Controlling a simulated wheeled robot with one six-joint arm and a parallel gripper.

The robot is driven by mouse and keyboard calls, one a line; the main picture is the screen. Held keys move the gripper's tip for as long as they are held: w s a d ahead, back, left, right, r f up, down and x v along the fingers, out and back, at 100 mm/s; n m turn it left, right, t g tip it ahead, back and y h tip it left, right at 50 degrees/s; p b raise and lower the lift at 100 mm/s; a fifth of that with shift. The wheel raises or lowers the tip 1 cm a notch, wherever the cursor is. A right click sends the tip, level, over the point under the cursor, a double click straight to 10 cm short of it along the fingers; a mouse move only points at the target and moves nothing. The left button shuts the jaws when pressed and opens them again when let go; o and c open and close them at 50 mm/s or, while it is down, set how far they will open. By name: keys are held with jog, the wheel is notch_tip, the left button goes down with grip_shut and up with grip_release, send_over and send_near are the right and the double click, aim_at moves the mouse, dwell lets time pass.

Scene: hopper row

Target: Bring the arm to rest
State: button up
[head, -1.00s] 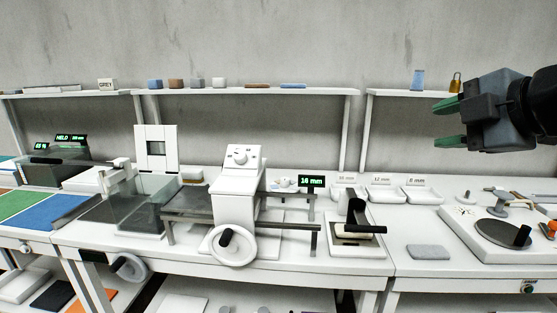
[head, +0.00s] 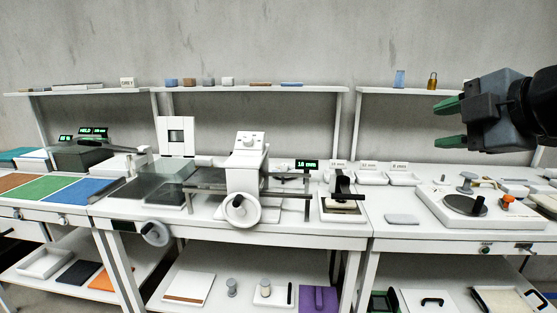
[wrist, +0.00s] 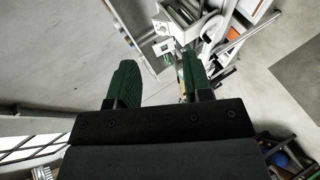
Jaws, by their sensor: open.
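My gripper (head: 450,123) is at the upper right in the head view, in front of the right-hand shelf and above the right bench. Its two green fingers point left and stand apart, with nothing between them. In the wrist view my gripper (wrist: 157,85) shows both green fingers spread and empty. Part of the bench row appears small and far off beyond the fingers. My dark arm link runs off the right edge of the head view.
A white machine with a handwheel (head: 240,208) stands on the middle bench (head: 270,232). A turntable unit (head: 465,204) sits on the right bench below my gripper. A blue block (head: 399,79) and a brass padlock (head: 433,81) stand on the shelf. Clear floor shows in the wrist view.

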jog(key=w+d+f+m+g+h+p, duration=0.1)
jog(key=d+f+m+g+h+p, duration=0.1)
jog(key=f+m, duration=0.7)
jog(key=w+d+f+m+g+h+p, duration=0.1)
jog(key=d+f+m+g+h+p, duration=0.1)
jog(key=f+m, duration=0.65)
jog(key=s+a+f+m+g+p, duration=0.1)
jog(key=s+a+f+g+p, duration=0.1)
jog(key=a, duration=0.5)
jog(key=s+a+f+m+g+p, duration=0.1)
jog(key=s+a+f+g+p, duration=0.1)
jog(key=s+a+f+p, duration=0.3)
jog(key=a+f+p, duration=0.1)
jog(key=a+p, duration=0.1)
jog(key=p, duration=0.1)
jog(key=shift+s+f+g, duration=0.25)
jog(key=shift+f+g, duration=0.05)
jog(key=shift+f, duration=0.05)
